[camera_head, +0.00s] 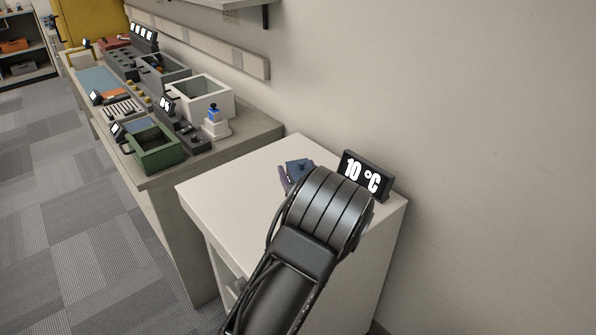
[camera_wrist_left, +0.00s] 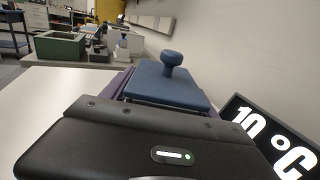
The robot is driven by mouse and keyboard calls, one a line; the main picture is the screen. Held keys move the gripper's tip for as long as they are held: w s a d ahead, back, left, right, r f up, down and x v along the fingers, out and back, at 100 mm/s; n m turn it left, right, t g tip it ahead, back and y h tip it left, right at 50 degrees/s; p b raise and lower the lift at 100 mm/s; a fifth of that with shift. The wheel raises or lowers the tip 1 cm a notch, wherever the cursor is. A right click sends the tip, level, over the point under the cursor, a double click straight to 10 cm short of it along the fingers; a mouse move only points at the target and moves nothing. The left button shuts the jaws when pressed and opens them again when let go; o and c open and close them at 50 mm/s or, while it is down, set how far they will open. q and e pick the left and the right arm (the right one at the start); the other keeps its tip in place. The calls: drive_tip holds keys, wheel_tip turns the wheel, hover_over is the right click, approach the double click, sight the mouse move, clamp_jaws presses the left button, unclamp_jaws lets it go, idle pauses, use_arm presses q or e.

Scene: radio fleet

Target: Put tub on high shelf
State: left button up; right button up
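A blue, lidded thing with a round knob, which looks like the tub (camera_head: 299,168), is at the white cabinet top, just beyond my left wrist. It fills the middle of the left wrist view (camera_wrist_left: 168,85), its lower part hidden by the dark gripper body. Narrow purple parts, perhaps my left gripper's fingers (camera_head: 285,180), lie close beside it; whether they grip it or only flank it is unclear. A high wall shelf (camera_head: 228,3) on a dark bracket shows at the top edge of the head view. My right gripper is out of view.
A "10 °C" display (camera_head: 366,175) stands at the right of the white cabinet top (camera_head: 222,190), close to my left wrist. A bench (camera_head: 255,128) to the left holds a green bin (camera_head: 154,150), a white bin (camera_head: 203,95) and several devices. The cabinet's left side is clear.

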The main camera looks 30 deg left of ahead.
use_arm(q)
drive_tip(key=shift+o, duration=0.6)
drive_tip(key=shift+r, duration=0.2)
drive_tip(key=shift+s+d+f, duration=0.1)
drive_tip(key=shift+s+d, duration=0.1)
drive_tip(key=shift+d, duration=0.1)
drive_tip(key=b+v, duration=0.1)
drive_tip(key=v, duration=1)
drive_tip(key=shift+s+d, duration=0.1)
drive_tip(key=shift+s, duration=0.05)
